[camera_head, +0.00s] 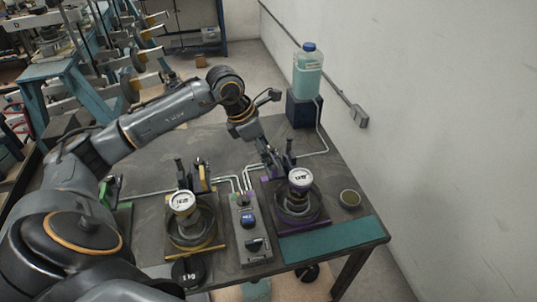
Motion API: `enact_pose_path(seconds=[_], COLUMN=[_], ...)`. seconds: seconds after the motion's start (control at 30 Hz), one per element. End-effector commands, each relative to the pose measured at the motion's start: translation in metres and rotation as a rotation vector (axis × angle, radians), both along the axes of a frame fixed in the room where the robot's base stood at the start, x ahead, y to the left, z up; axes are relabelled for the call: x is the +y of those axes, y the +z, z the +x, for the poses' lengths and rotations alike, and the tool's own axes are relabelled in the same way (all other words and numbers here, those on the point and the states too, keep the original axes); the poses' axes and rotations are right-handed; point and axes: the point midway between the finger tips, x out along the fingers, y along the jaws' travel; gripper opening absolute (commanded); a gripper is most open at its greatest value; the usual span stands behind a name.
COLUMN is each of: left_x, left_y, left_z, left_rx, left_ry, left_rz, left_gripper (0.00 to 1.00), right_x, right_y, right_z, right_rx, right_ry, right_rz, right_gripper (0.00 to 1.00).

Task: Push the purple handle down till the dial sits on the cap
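The purple-based frame (313,227) stands at the right of the table. A round white-faced dial (300,178) is at its middle, over a dark round part; I cannot tell whether it touches a cap. The purple handle is not clearly seen; dark upright parts of the frame and my gripper overlap behind the dial. My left arm reaches in from the left, and its gripper (275,160) points down just behind and left of that dial. Its fingers are too small and dark to show whether they are open or holding anything. My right gripper is not in view.
A similar yellow-based frame (196,250) with a dial (182,201) stands left. A grey control box (249,229) sits between. A teal mat (334,240), small bowl (350,198) and dark block (303,110) bearing a bottle (308,72) are nearby. A wall bounds the right.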

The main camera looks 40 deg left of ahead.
Motion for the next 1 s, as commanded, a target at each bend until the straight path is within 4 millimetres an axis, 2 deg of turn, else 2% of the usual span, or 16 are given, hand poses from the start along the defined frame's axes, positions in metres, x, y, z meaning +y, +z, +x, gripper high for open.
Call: enact_pose_path(seconds=[0.2,0.43,0.6,1.0], left_x=[0.013,0.023,0.025,0.025], left_y=[0.046,0.081,0.091,0.092], left_z=[-0.013,-0.025,-0.028,-0.029], left_rx=[-0.004,0.000,0.002,0.002], left_ry=[0.002,0.002,0.000,0.000], left_rz=[0.003,0.002,0.001,0.001], left_gripper=[0.72,0.72,0.72,0.72], right_x=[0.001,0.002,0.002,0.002], right_y=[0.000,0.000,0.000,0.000], right_z=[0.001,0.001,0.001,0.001], right_rx=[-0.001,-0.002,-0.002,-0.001], right_ry=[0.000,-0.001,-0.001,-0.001], right_rz=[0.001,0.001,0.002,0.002], right_gripper=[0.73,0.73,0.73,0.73])
